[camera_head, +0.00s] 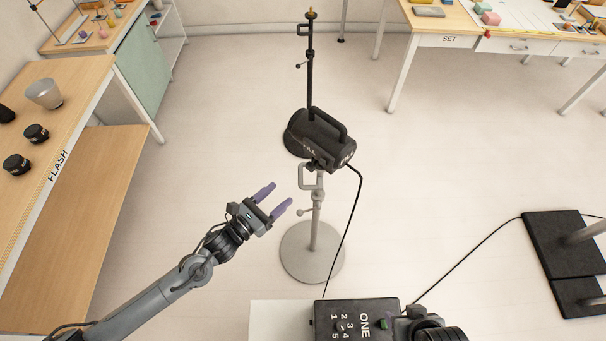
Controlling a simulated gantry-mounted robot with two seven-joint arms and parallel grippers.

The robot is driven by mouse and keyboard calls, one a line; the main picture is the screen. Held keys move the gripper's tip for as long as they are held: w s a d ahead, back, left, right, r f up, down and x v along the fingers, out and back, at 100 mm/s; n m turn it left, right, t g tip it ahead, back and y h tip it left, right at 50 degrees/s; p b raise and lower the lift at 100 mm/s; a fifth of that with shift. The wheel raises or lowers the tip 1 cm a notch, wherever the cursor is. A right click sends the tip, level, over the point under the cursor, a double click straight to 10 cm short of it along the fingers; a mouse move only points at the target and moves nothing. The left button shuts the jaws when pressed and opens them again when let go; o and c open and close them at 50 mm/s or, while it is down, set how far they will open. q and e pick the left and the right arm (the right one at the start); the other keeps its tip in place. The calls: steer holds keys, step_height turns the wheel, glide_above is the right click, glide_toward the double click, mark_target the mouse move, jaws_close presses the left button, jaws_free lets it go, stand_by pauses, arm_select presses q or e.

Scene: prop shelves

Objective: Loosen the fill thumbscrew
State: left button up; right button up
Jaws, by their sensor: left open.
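A black flash head (325,138) sits on a light grey stand (315,235) with a round base. A small thumbscrew (301,212) sticks out from the left of the grey pole, and a loop-shaped bracket (302,178) is above it. A black stand (310,75) behind has a similar small knob (298,66). My right gripper is mostly hidden at the bottom edge, by the power pack.
A black power pack (335,307) marked ONE stands on a white surface at the bottom. A cable (354,215) runs from the flash head down to it. The FLASH table (75,100) is at left, the SET table (400,50) at back right.

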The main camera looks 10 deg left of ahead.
mark_target(308, 168)
arm_select(q)
steer(key=x, duration=1)
steer(key=shift+w+d+r, duration=0.15)
steer(key=shift+r, duration=0.2)
steer(key=shift+w+d, duration=0.3)
steer(key=shift+w, duration=0.15)
arm_select(e)
steer(key=shift+w+d+r, duration=0.1)
steer(key=shift+d+r, duration=0.1)
steer(key=shift+d, duration=0.1)
steer(key=shift+a, duration=0.1)
arm_select(q)
steer(key=c, duration=1)
steer(key=shift+c, duration=0.2)
